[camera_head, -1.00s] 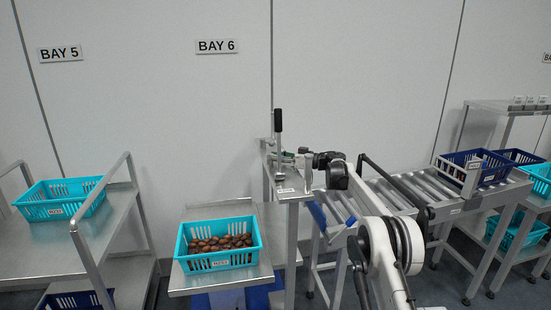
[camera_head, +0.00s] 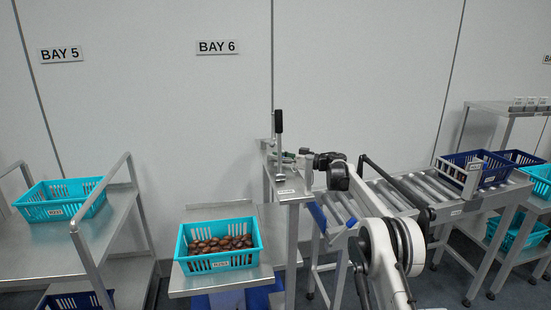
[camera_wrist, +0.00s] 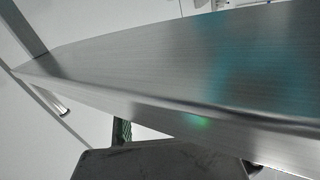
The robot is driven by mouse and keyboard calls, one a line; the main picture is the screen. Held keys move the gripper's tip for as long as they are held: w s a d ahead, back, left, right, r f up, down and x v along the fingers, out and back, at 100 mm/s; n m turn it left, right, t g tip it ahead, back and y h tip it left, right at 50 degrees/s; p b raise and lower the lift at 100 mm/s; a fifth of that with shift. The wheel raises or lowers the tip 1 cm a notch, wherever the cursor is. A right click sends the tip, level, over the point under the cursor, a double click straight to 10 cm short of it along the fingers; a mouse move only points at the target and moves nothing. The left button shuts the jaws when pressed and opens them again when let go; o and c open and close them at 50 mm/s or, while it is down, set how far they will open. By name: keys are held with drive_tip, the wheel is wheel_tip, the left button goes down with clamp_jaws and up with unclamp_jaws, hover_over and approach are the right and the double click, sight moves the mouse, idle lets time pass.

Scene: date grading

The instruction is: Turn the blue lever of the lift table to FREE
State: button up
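The lift table (camera_head: 190,284) stands below the BAY 6 sign, with a turquoise crate (camera_head: 220,262) of brown dates on its top. I cannot make out a blue lever for certain. A small blue piece (camera_head: 317,216) shows beside the metal stand, but I cannot tell what it is. My gripper (camera_head: 292,156) is at the top of the metal stand, close to an upright black-handled lever (camera_head: 279,122). Its fingers are small and partly hidden. In the wrist view a brushed metal surface (camera_wrist: 150,70) fills most of the picture, with a dark part of mine below it.
The metal stand (camera_head: 291,188) is right of the lift table. A roller conveyor (camera_head: 405,188) with a dark blue crate (camera_head: 493,171) lies behind my arm. A bench (camera_head: 125,225) with another turquoise crate (camera_head: 62,199) is at left.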

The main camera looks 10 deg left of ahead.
drive_tip(key=shift+o, duration=0.6)
drive_tip(key=shift+w+d+f, duration=0.15)
drive_tip(key=shift+d, duration=0.05)
drive_tip(key=v, duration=1.2)
